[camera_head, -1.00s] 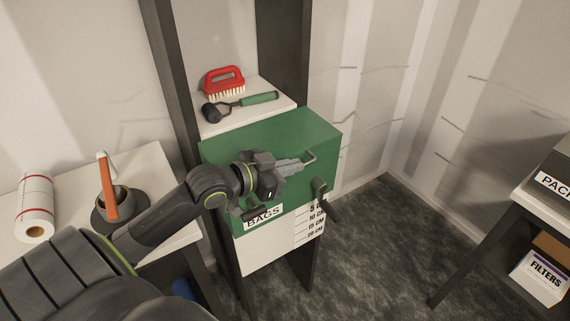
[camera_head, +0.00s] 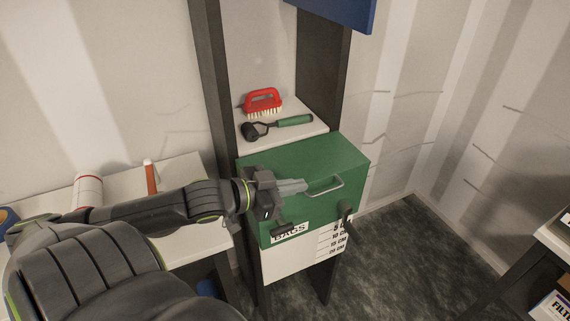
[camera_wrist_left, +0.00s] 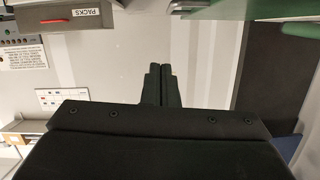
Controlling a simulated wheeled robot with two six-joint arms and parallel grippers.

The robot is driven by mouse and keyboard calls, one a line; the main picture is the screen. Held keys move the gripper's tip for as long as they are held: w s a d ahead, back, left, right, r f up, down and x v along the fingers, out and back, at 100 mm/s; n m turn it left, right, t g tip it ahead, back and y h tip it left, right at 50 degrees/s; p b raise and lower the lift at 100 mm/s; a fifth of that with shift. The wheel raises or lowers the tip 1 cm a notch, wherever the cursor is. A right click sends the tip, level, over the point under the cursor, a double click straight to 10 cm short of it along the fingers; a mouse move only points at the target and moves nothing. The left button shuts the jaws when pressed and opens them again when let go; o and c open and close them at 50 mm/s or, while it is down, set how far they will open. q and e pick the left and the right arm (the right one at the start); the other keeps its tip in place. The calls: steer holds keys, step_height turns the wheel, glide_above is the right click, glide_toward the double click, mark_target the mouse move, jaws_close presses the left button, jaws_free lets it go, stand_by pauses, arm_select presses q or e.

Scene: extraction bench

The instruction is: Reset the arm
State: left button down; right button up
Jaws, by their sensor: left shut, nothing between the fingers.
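My left arm reaches in from the left in the head view. My left gripper (camera_head: 298,186) is shut and empty, in front of the green cabinet marked BAGS (camera_head: 300,160). Its fingertips show just left of the cabinet's metal handle (camera_head: 325,186); I cannot tell the exact gap in depth. In the left wrist view the two dark fingers (camera_wrist_left: 161,72) lie side by side with nothing between them. A green part with a handle (camera_wrist_left: 225,8) shows at the top of that view. My right gripper is not in view.
A red brush (camera_head: 262,100) and a green-handled tool (camera_head: 285,124) lie on the shelf above the cabinet. A paper roll (camera_head: 88,190) stands on the left table. A dark drawer marked PACKS (camera_wrist_left: 72,18) shows in the wrist view.

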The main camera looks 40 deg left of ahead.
arm_select(q)
steer(key=shift+p+v, duration=0.7)
steer(key=shift+v, duration=0.4)
